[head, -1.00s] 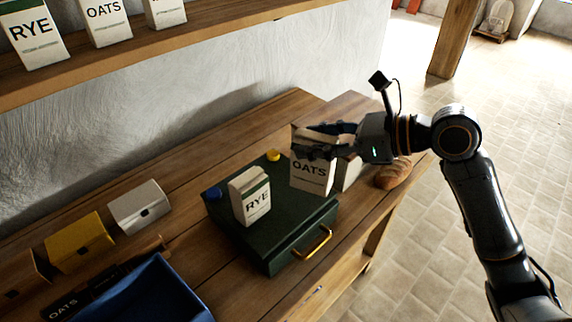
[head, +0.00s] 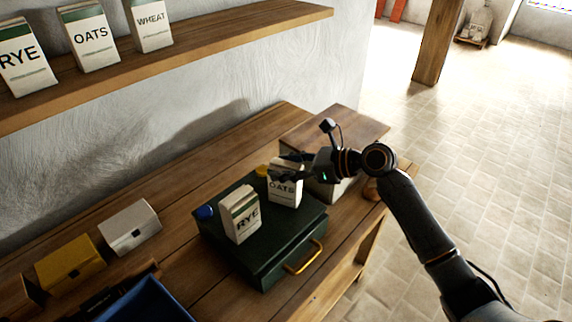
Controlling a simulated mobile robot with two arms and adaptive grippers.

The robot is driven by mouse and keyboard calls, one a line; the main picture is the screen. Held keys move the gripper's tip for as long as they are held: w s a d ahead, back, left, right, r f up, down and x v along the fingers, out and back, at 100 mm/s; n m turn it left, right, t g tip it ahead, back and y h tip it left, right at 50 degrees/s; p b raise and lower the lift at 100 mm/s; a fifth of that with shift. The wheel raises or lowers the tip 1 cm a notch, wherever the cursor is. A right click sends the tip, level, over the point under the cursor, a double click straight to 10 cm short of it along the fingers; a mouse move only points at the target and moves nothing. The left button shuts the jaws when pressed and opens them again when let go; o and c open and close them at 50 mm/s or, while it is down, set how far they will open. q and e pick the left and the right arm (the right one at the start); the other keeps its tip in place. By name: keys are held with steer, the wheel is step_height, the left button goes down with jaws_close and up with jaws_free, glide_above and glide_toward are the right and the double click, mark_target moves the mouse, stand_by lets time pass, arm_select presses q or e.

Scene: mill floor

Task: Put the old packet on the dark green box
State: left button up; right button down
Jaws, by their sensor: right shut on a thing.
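The dark green box (head: 291,266) lies on the wooden bench with a yellow handle on its front side. A white and green RYE packet (head: 241,217) stands on its lid. My right gripper (head: 281,168) is shut on a pale OATS packet (head: 286,194) near its top. This packet is roughly upright over the right rear part of the lid, beside the RYE packet. I cannot tell whether its bottom touches the lid. The fingers hide its upper part. My left gripper is not in view.
Blue (head: 203,212) and yellow (head: 262,171) round pieces sit by the green box's rear edge. A wooden-topped box (head: 340,126) and a partly hidden loaf (head: 371,189) are to the right. A blue bin (head: 148,302) and small white and yellow boxes are left. Packets line the shelf (head: 200,63).

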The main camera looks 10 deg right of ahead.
steer(key=shift+f, duration=0.1)
steer(key=c, duration=0.6)
jaws_free()
steer(key=shift+f, duration=0.1)
steer(key=b+v, duration=0.2)
steer(key=v, duration=1)
